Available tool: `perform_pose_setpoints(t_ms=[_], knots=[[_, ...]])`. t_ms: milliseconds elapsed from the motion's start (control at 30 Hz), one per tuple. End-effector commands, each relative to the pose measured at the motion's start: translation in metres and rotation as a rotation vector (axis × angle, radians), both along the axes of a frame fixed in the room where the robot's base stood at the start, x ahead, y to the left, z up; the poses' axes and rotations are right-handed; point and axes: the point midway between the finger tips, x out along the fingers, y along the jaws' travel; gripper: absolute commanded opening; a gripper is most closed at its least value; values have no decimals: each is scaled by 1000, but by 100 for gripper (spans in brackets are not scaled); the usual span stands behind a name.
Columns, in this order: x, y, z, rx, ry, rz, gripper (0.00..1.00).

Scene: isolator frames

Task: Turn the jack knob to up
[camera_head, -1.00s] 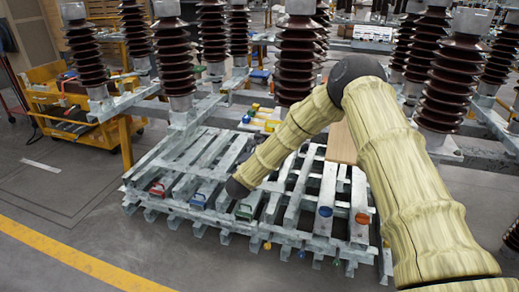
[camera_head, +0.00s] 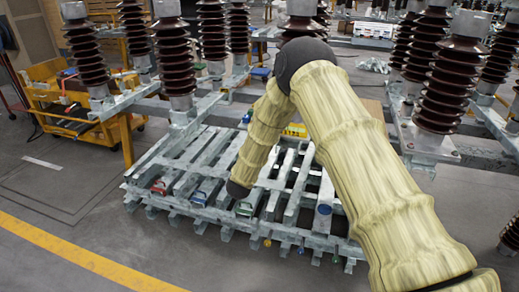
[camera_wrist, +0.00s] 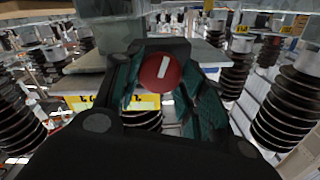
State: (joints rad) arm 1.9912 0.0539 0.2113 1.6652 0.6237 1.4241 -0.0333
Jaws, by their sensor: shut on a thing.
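A round red knob (camera_wrist: 161,72) with a white bar mark shows in the wrist view. The mark is close to upright, its top leaning a little to the right. My gripper (camera_wrist: 162,90), with teal finger pads, is shut on the red knob from both sides. The knob's base is hidden behind the gripper. In the head view my arm bends down to a black joint over the pallet-like metal frames, and I cannot make out the gripper's fingers or the held knob there.
Grey metal frames (camera_head: 185,165) carry a blue round part (camera_head: 323,209) and small red (camera_head: 159,187) and green (camera_head: 244,208) parts. Tall brown insulators (camera_head: 172,45) stand around. A yellow cart (camera_head: 70,105) is at left. Open floor lies front left. A yellow label (camera_wrist: 115,102) sits beside the gripper.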

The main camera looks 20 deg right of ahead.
Motion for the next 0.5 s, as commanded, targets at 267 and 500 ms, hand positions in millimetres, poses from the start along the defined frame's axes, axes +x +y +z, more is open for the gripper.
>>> perform_pose_setpoints(t_ms=[267, 500], knots=[[-1, 1, -1, -100, 71, 2, 17], [-1, 0, -2, -131, 92, 1, 17]])
